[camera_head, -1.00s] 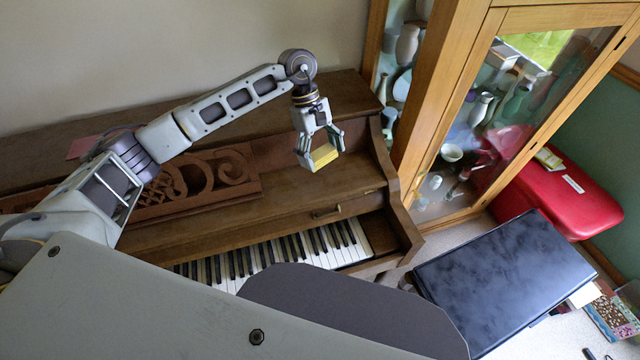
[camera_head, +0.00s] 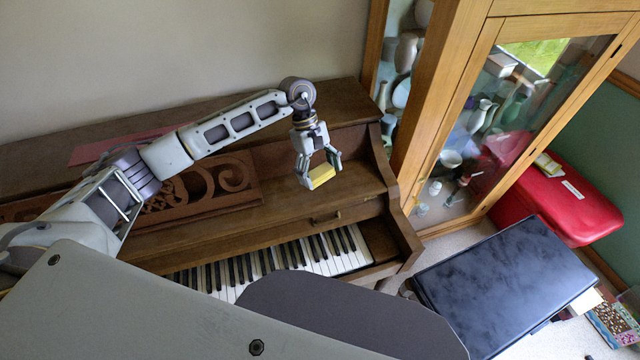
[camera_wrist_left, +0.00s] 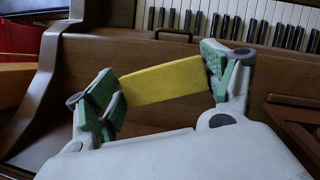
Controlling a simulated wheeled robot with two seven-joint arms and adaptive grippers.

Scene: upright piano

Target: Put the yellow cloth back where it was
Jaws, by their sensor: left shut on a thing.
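The yellow cloth (camera_head: 321,177) is a small flat yellow block shape. My left gripper (camera_head: 319,172) is shut on it, with the cloth spanning between the two fingertips. In the left wrist view the cloth (camera_wrist_left: 163,81) sits between the green finger pads of the gripper (camera_wrist_left: 165,84). In the head view it appears over the brown wooden part of the upright piano (camera_head: 270,195), right of the carved music panel. I cannot tell whether it touches the wood. My right gripper is not in view.
The piano keys (camera_head: 290,262) lie in front of the cloth. A glass cabinet (camera_head: 425,110) with vases stands right of the piano. A red case (camera_head: 570,200) and a dark glossy-topped item (camera_head: 505,285) are further right. A reddish flat piece (camera_head: 110,148) lies on the piano top.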

